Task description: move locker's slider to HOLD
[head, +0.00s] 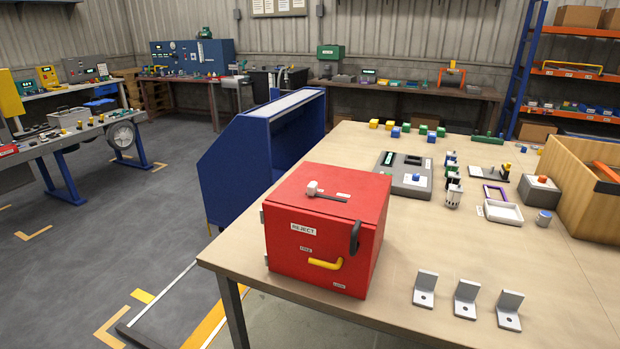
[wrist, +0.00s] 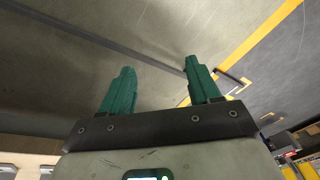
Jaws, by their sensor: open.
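The red locker (head: 285,205), a box marked REJECT, stands on the near left corner of the wooden table in the head view. Its front carries a yellow handle-like piece (head: 325,263) between two small white labels too small to read. A dark upright handle (head: 355,237) sits at its right front edge. I cannot tell for sure which part is the slider, nor read HOLD. My gripper (wrist: 159,65) shows only in the wrist view, with two green fingers wide apart and nothing between them. The locker does not show there.
On the locker's top lies a hammer-like tool (head: 327,192). Three grey angle brackets (head: 465,299) stand to its right. A grey panel device (head: 405,175) and coloured blocks are farther back. A wooden crate (head: 582,190) is at right. The table between locker and brackets is clear.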

